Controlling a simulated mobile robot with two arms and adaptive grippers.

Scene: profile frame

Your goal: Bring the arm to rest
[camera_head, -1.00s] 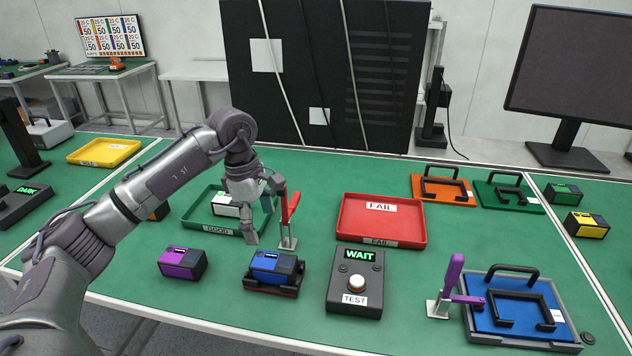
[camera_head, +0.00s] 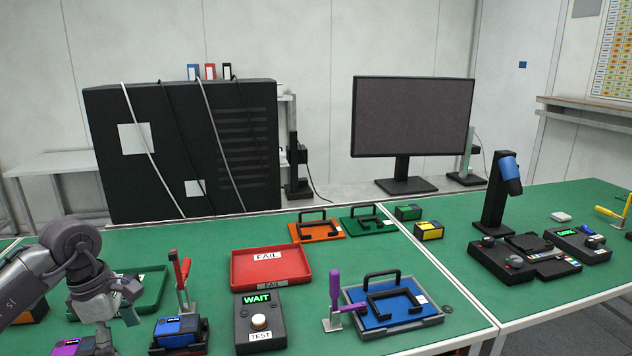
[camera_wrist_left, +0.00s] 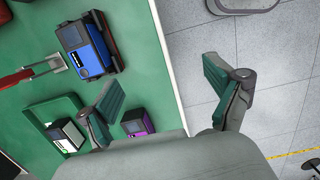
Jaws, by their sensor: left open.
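My left arm comes in at the lower left of the head view, with its gripper (camera_head: 117,326) in front of the green tray (camera_head: 155,292). In the left wrist view the gripper (camera_wrist_left: 160,78) has its two green-padded fingers wide apart, with nothing between them. The blue device (camera_head: 176,329) sits in its dark cradle to the right of the gripper; it also shows in the left wrist view (camera_wrist_left: 82,52). The purple device (camera_head: 67,347) is partly cut off at the lower edge of the head view. My right gripper is not in view.
A red lever clamp (camera_head: 183,285) stands behind the cradle. The WAIT test box (camera_head: 260,325), red FAIL tray (camera_head: 270,265) and blue fixture (camera_head: 395,305) with a purple clamp (camera_head: 335,300) are to the right. The table edge (camera_wrist_left: 170,75) runs close by the gripper.

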